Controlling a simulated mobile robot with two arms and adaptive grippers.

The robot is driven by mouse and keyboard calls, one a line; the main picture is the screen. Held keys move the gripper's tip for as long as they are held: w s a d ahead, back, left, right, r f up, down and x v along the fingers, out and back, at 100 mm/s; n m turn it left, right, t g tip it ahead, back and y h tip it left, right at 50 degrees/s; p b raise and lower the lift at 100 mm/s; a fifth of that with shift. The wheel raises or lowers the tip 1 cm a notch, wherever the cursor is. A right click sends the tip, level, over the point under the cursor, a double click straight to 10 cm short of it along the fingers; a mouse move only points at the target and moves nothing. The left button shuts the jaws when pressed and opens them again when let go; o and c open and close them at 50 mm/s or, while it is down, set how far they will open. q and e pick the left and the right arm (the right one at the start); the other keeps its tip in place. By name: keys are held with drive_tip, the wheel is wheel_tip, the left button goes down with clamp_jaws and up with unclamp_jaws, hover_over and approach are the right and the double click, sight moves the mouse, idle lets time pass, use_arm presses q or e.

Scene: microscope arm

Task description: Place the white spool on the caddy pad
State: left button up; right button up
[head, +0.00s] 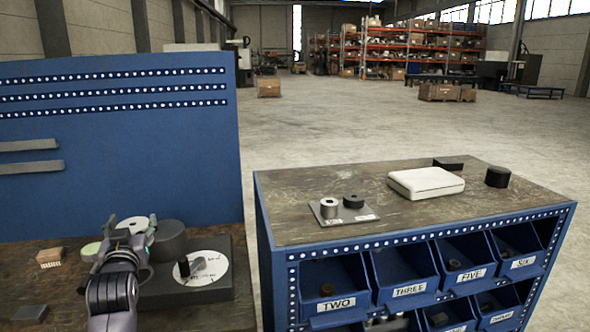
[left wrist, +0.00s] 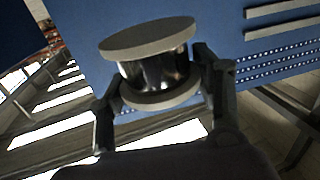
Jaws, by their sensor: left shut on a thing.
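The white spool (left wrist: 150,40), with pale flanges and a dark shiny core, sits between the two fingers of my left gripper (left wrist: 157,78) in the left wrist view. In the head view my left gripper (head: 128,240) is over the workbench at left, shut on the spool, whose pale top (head: 134,223) shows above the fingers. The caddy pad (head: 343,218) is a grey plate on the blue caddy's top at right, well away from the gripper. A light grey cylinder (head: 329,208) and a black cylinder (head: 353,201) stand on it. My right gripper is not in view.
Beside the gripper stand a dark grey cylinder (head: 172,243) and a base with a white dial (head: 205,268). A blue pegboard (head: 120,120) rises behind. A gap separates bench and caddy.

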use_arm(q)
drive_tip(key=s+d+f+m+t+h, duration=0.15)
drive_tip(key=s+d+f+h, duration=0.25)
drive_tip(key=s+d+f, duration=0.65)
drive_tip(key=s+d+f+m+h, duration=0.1)
drive_tip(key=s+d, duration=0.3)
drive_tip(key=s, duration=0.5)
drive_tip(key=s+d+f+m+h, duration=0.1)
drive_tip(key=s+d+f, duration=0.3)
drive_tip(key=s, duration=0.6)
drive_tip(key=shift+s+d+m, duration=0.3)
drive_tip(key=shift+m, duration=0.05)
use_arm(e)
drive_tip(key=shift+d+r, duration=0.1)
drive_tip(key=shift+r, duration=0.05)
use_arm(q)
drive_tip(key=shift+d+h, duration=0.1)
drive_tip(key=shift+h, duration=0.3)
drive_tip(key=w+d+r+m+g+h, duration=0.2)
drive_tip(key=w+d+m+g+h, duration=0.2)
drive_tip(key=d+m+g+h, duration=0.1)
drive_tip(key=w+d+r+m+g+h, duration=0.3)
drive_tip(key=d+m+h, duration=0.4)
drive_tip(key=d+h, duration=0.3)
drive_tip(key=shift+w+d+m+g+h, duration=0.3)
drive_tip(key=shift+w+d+g, duration=0.2)
drive_tip(key=shift+d+g, duration=0.45)
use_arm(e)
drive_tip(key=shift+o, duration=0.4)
